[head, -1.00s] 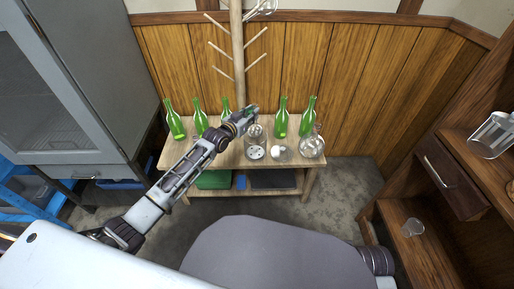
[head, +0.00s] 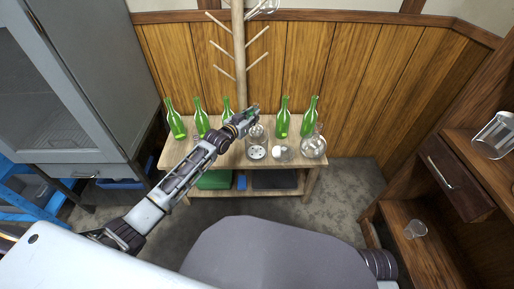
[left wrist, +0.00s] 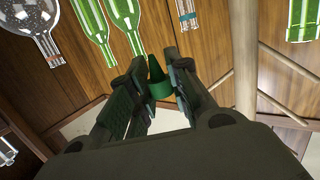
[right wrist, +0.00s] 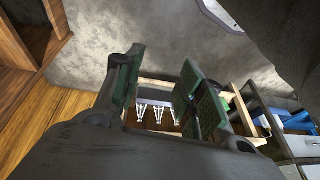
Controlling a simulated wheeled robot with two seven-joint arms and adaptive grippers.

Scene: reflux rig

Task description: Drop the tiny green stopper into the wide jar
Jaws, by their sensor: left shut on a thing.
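The tiny green stopper (left wrist: 158,82) is a small tapered piece held between the fingertips of my left gripper (left wrist: 160,84). In the head view my left gripper (head: 252,113) is over the low wooden table, close above a clear glass jar (head: 257,151) with a pale dotted base, which looks like the wide jar. The stopper is too small to make out in the head view. My right gripper (right wrist: 160,92) is open and empty in the right wrist view, its fingers well apart. It is out of the head view.
Several green bottles (head: 283,118) stand along the back of the table (head: 231,158). A small clear vessel (head: 282,152) and a round flask (head: 313,147) stand right of the jar. A wooden peg stand (head: 238,55) rises behind. A wooden shelf unit (head: 452,180) stands at right.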

